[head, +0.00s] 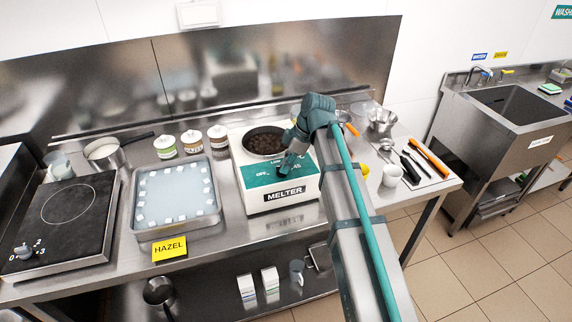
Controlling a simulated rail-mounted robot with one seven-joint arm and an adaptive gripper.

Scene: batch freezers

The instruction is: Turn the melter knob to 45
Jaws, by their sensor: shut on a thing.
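The melter (247,205) is a white box with a green front panel and a black "MELTER" label. It stands near the middle of the steel counter. Its round well (264,141) holds dark pieces. The panel shows marks for off, low and 45. My gripper (284,168) points down at the right part of this panel, between the low and 45 marks, and is shut on the melter knob. The gripper covers the knob, so its pointer direction cannot be read.
A tray (139,226) with white pieces and a yellow "HAZEL" card (169,248) lies left of the melter, with lidded jars behind. A hot plate (66,222) is far left.

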